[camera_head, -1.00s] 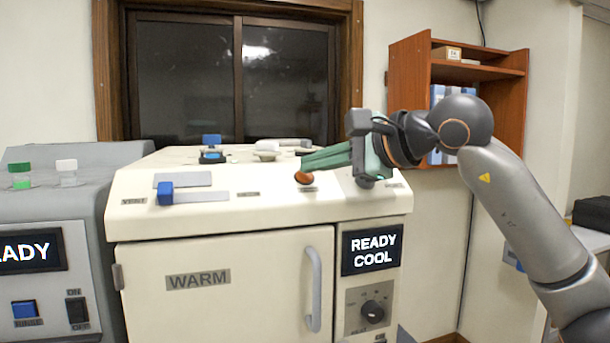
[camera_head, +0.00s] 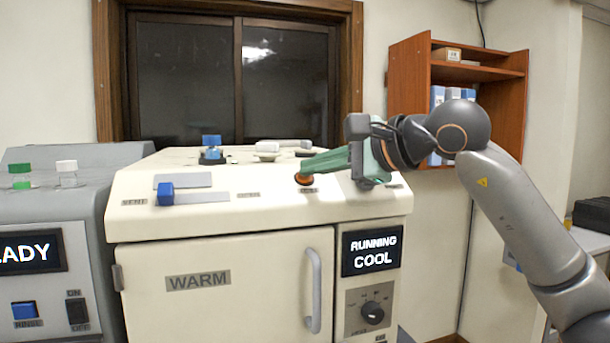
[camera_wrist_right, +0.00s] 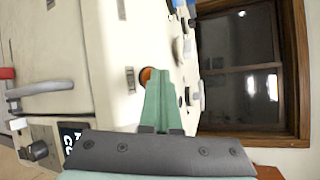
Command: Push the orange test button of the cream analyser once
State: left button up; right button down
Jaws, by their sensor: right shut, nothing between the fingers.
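The cream analyser (camera_head: 225,262) stands in the middle of the head view. Its display (camera_head: 371,249) reads "RUNNING" and "COOL". The orange test button (camera_head: 303,180) is on the sloped top panel, partly covered by the fingertips; it also shows in the right wrist view (camera_wrist_right: 146,74). My right gripper (camera_head: 312,167) reaches in from the right with green fingers shut and empty. Its tips are at the button and look to be touching it. In the right wrist view the shut fingers (camera_wrist_right: 162,80) overlap the button's edge. My left gripper is not in view.
A blue slider (camera_head: 165,194) sits left on the same panel. A grey machine (camera_head: 80,240) with two capped vials stands at left. A wooden shelf (camera_head: 408,75) hangs behind my right arm.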

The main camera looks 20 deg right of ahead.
jog(key=shift+s+r+p, duration=0.3)
jog(key=shift+s+r, duration=0.1)
jog(key=shift+r, duration=0.2)
jog(key=s+r+p, duration=0.1)
jog(key=r, duration=0.1)
jog(key=s+r+p, duration=0.1)
jog(key=s+r, duration=0.1)
dwell(0.4)
jog(key=shift+d, duration=0.1)
dwell(0.4)
